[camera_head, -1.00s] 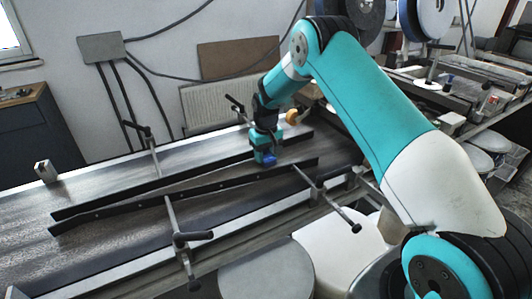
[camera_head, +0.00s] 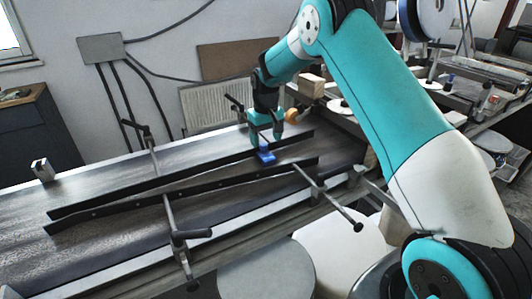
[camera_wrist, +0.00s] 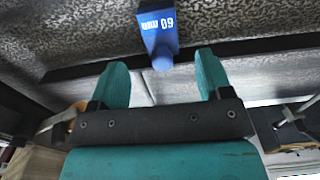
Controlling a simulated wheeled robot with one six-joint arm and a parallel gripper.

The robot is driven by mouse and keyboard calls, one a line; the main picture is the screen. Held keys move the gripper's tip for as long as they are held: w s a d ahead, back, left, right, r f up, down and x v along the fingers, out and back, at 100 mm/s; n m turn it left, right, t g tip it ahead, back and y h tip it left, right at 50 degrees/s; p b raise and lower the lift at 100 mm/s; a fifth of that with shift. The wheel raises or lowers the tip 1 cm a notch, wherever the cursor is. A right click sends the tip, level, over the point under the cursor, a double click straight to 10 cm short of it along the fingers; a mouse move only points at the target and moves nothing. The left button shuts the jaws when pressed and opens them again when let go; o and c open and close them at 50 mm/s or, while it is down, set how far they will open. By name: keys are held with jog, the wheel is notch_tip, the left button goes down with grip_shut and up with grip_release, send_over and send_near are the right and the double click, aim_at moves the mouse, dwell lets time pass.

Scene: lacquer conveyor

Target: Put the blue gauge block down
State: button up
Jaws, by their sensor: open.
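The blue gauge block (camera_head: 266,156) stands on the dark conveyor belt between the two black guide rails, near their right end. In the wrist view the block (camera_wrist: 158,28) shows white "60 mm" lettering, upside down, and a small rounded blue end towards me. My gripper (camera_head: 265,137) is open just above the block. In the wrist view its two teal fingers (camera_wrist: 164,78) are spread wide, with nothing between them, and the block lies beyond their tips.
Black guide rails (camera_head: 190,190) run along both sides of the block, with rod clamps (camera_head: 180,235) on the near side. A small metal piece (camera_head: 42,170) stands at the belt's far left. A wooden block (camera_head: 311,86) is behind my gripper.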

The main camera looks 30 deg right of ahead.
aim_at(266, 155)
notch_tip(266, 155, up, 6)
jog(key=f, duration=0.1)
jog(key=s+a+r+n+y, duration=0.1)
jog(key=s+a+r+n, duration=0.1)
jog(key=s+a+r, duration=0.4)
jog(key=s+a+r+n+y, duration=0.15)
jog(key=s+a+r, duration=0.25)
jog(key=s+a, duration=0.4)
jog(key=s+a+n+y, duration=0.1)
jog(key=s+a, duration=0.2)
jog(key=s, duration=0.9)
jog(key=s+a+n, duration=0.2)
jog(key=s+a, duration=0.1)
jog(key=s, duration=0.9)
jog(key=shift+s+a+r+y+b, duration=0.25)
jog(key=shift+r+y+b, duration=0.1)
jog(key=shift+r+b, duration=0.1)
